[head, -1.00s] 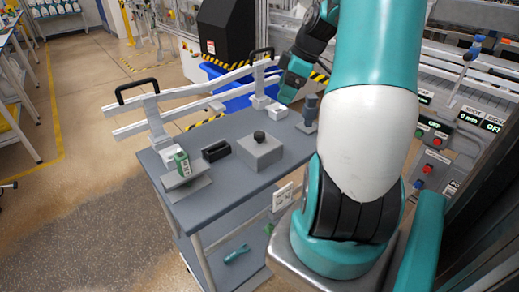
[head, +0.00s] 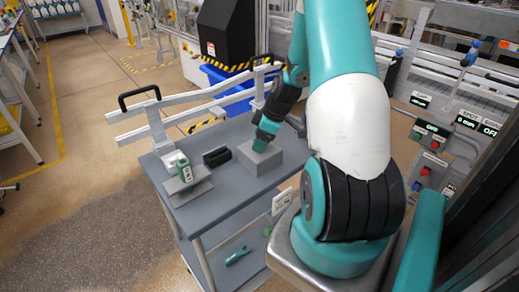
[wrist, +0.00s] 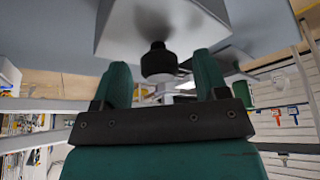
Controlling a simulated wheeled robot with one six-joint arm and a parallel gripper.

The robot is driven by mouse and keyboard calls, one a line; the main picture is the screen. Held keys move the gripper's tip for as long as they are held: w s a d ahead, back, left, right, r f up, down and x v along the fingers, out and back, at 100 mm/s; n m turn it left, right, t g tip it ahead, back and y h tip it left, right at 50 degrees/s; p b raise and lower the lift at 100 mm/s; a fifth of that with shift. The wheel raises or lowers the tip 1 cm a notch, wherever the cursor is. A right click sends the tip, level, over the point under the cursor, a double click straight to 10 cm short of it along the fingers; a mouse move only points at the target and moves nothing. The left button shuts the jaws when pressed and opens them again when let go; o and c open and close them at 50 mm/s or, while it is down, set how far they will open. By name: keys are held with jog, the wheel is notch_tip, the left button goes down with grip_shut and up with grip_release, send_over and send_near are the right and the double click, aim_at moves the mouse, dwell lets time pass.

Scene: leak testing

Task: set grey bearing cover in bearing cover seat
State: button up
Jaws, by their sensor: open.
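A grey block (head: 250,164) stands on the grey cart top, and it also shows in the wrist view (wrist: 160,22). A dark grey, knob-like round piece (wrist: 158,62) sits on the block; I cannot tell for sure whether it is the bearing cover. My gripper (head: 262,143) is over the block with its fingers pointing down. In the wrist view my gripper (wrist: 162,76) is open, with one finger on each side of the dark piece and gaps on both sides. In the head view my gripper hides the piece. I cannot make out the bearing cover seat.
A black block-like holder (head: 217,157) stands left of the grey block. A green-and-white device (head: 184,170) rests on a grey stand (head: 188,187) at the cart's left. A white rail with black handles (head: 190,112) runs along the back. Bare cart top (head: 218,200) lies in front.

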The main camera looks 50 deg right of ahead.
jog(key=shift+w+a+f, duration=0.1)
jog(key=shift+w+f, duration=0.05)
jog(key=shift+f, duration=0.3)
jog(key=shift+c, duration=0.2)
jog(key=c, duration=1.1)
notch_tip(320, 180, up, 20)
jog(key=shift+r+b, duration=0.1)
jog(key=shift+b, duration=0.65)
